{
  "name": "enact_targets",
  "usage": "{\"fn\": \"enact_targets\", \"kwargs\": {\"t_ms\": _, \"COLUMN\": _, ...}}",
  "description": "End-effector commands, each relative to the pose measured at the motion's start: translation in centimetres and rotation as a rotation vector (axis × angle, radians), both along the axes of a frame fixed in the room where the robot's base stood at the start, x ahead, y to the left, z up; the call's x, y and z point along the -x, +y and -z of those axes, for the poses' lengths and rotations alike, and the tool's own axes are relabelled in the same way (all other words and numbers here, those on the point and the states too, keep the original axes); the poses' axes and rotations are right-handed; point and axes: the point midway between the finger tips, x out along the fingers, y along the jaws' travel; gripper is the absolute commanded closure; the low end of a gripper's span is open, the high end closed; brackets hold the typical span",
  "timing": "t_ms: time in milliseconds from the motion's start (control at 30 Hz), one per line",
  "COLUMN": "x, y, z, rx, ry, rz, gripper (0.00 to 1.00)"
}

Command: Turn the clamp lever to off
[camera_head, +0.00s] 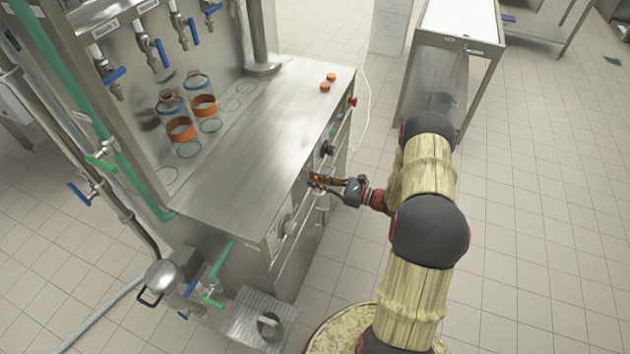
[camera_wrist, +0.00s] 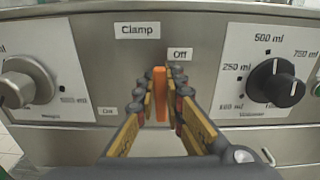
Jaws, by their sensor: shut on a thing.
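The orange clamp lever (camera_wrist: 159,92) stands about upright on the steel front panel, under the "Clamp" label (camera_wrist: 137,31). The "Off" label (camera_wrist: 180,54) is to its upper right. A smaller label (camera_wrist: 108,111), hard to read, is to its lower left. My gripper (camera_wrist: 160,88) is shut on the lever, with a finger on each side. In the head view my gripper (camera_head: 314,181) reaches the machine's front from the right. The lever is mostly hidden by the fingers there.
A volume knob (camera_wrist: 276,83) is to the right of the lever and a grey knob (camera_wrist: 24,83) to its left. Jars with orange bands (camera_head: 204,106) stand on the machine top (camera_head: 240,150). A steel table (camera_head: 455,40) is at the back right.

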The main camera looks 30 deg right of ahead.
Motion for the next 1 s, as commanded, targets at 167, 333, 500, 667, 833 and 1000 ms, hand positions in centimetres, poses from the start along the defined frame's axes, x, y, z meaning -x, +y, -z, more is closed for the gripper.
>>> {"fn": "enact_targets", "kwargs": {"t_ms": 167, "x": -0.03, "y": -0.12, "z": 0.11, "rx": -0.035, "ry": 0.030, "rz": 0.001, "gripper": 1.00}}
{"fn": "enact_targets", "kwargs": {"t_ms": 333, "x": -0.07, "y": -0.17, "z": 0.13, "rx": -0.047, "ry": 0.039, "rz": 0.001, "gripper": 1.00}}
{"fn": "enact_targets", "kwargs": {"t_ms": 500, "x": -0.08, "y": -0.18, "z": 0.15, "rx": -0.048, "ry": 0.040, "rz": 0.001, "gripper": 1.00}}
{"fn": "enact_targets", "kwargs": {"t_ms": 667, "x": -0.08, "y": -0.17, "z": 0.14, "rx": -0.048, "ry": 0.040, "rz": 0.001, "gripper": 1.00}}
{"fn": "enact_targets", "kwargs": {"t_ms": 833, "x": -0.10, "y": -0.17, "z": 0.11, "rx": -0.047, "ry": 0.039, "rz": 0.001, "gripper": 0.81}}
{"fn": "enact_targets", "kwargs": {"t_ms": 1000, "x": -0.12, "y": -0.18, "z": 0.06, "rx": -0.047, "ry": 0.038, "rz": 0.000, "gripper": 0.71}}
